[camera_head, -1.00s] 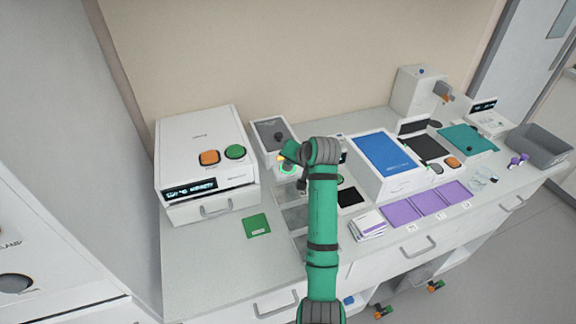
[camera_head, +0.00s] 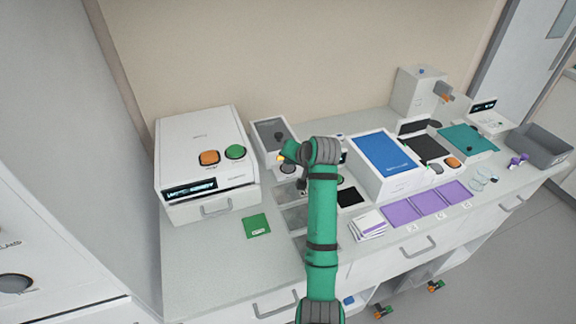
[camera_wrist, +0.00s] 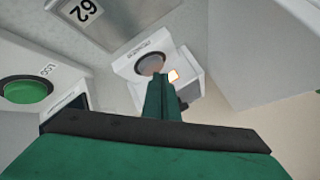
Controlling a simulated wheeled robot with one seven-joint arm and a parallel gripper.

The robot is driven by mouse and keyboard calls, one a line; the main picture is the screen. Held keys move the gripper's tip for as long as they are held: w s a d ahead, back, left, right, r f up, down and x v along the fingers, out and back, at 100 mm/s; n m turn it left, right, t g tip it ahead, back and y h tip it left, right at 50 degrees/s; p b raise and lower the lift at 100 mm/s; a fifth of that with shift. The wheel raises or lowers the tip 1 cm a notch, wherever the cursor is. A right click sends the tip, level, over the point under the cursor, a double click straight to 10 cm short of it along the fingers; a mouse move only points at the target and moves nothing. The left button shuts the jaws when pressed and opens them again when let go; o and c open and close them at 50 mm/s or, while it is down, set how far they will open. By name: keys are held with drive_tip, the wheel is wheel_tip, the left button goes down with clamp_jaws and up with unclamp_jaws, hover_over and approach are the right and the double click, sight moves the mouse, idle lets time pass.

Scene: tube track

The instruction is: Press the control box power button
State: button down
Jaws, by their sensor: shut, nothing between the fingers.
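A small white box, which I take to be the control box, shows in the wrist view with its front (camera_wrist: 128,66) facing me. In the head view the grey button (camera_head: 288,168) shows just below my gripper (camera_head: 286,153), which is partly hidden by my wrist.
A large white machine (camera_head: 205,145) with orange and green buttons stands left. A grey-topped unit (camera_head: 272,134) is behind my gripper. A blue-topped box (camera_head: 384,160) stands right, with purple mats (camera_head: 413,207) before it. A green card (camera_head: 256,225) lies on clear counter.

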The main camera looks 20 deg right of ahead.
sight(289, 168)
drive_tip(key=shift+r, duration=0.6)
drive_tip(key=shift+r, duration=0.1)
drive_tip(key=shift+r, duration=2.9)
